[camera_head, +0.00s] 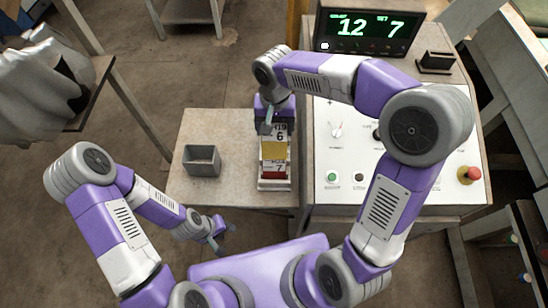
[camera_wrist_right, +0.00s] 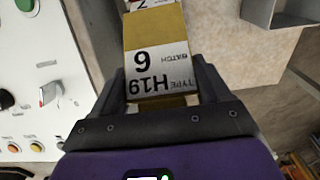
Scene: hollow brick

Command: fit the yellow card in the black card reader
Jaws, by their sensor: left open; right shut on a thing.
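The yellow card (camera_head: 275,150) has a white label reading H19 and 6. It shows large in the right wrist view (camera_wrist_right: 156,38), between the fingers. My right gripper (camera_head: 270,122) is shut on its labelled end; the wrist view shows the gripper (camera_wrist_right: 162,82) too. The card is over a pale holder (camera_head: 275,186) with a red card (camera_head: 275,172) just in front of it. I cannot tell whether the yellow card is clear of the holder. The black card reader (camera_head: 436,63) stands at the panel's far right. My left gripper (camera_head: 221,243) is open and empty, in front of the table.
A grey open box (camera_head: 201,161) stands left of the holder on the small table (camera_head: 225,122). The white control panel (camera_head: 333,157) to the right has knobs, buttons and a red emergency button (camera_head: 471,174). A display (camera_head: 366,32) reading 12 and 7 stands behind it.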

